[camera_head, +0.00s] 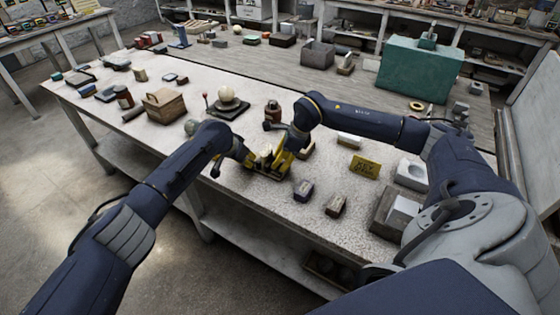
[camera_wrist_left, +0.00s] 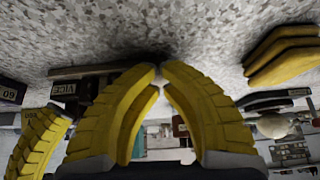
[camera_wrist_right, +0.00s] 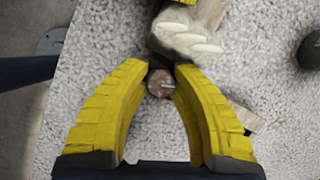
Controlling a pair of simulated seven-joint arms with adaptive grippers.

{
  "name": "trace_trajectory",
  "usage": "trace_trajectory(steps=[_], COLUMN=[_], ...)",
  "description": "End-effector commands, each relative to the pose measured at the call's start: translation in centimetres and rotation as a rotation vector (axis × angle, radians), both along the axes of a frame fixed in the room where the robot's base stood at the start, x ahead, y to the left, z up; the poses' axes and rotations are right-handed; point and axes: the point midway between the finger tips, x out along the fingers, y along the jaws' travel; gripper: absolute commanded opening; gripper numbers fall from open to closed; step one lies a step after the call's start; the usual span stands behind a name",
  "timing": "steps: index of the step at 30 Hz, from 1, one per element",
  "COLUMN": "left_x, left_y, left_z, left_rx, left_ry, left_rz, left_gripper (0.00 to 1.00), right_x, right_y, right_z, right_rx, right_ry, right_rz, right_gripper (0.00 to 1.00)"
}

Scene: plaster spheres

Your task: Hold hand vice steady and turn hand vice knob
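The hand vice is mostly hidden between my two grippers at the front middle of the table. In the left wrist view a dark bar of the hand vice (camera_wrist_left: 98,71) runs to the fingertips of my left gripper (camera_wrist_left: 160,70), which are closed nearly together on it. In the head view the left gripper (camera_head: 253,158) is partly hidden. My right gripper (camera_head: 282,159) is beside it from the right. In the right wrist view a round brown knob with a metal pin (camera_wrist_right: 161,84) lies between the fingers of my right gripper (camera_wrist_right: 165,67); contact is unclear.
The speckled front area (camera_head: 265,205) is clear.

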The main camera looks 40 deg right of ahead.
Motion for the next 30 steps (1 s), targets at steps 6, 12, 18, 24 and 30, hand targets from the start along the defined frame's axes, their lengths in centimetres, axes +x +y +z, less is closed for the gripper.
trace_trajectory(steps=[6, 12, 18, 24, 30], left_x=[-0.07, -0.07, -0.08, -0.09, -0.11], left_y=[0.1, 0.1, 0.08, 0.06, 0.05], left_z=[-0.26, -0.25, -0.24, -0.25, -0.23], left_rx=[0.003, 0.002, 0.002, 0.002, 0.002], left_ry=[0.003, 0.002, 0.002, 0.002, 0.003], left_rz=[0.0, 0.0, 0.0, 0.0, 0.0], left_gripper=[0.0, 0.0, 0.0, 0.0, 0.0], right_x=[0.0, 0.0, 0.01, 0.02, 0.05], right_y=[0.0, 0.03, 0.05, 0.09, 0.15], right_z=[0.02, 0.02, 0.01, 0.0, 0.02], right_rx=[0.0, 0.001, 0.0, 0.0, 0.0], right_ry=[0.0, -0.001, 0.0, 0.0, -0.002], right_rz=[0.0, 0.0, -0.016, -0.069, -0.195], right_gripper=[0.0, 0.0, 0.0, 0.0, 0.0])
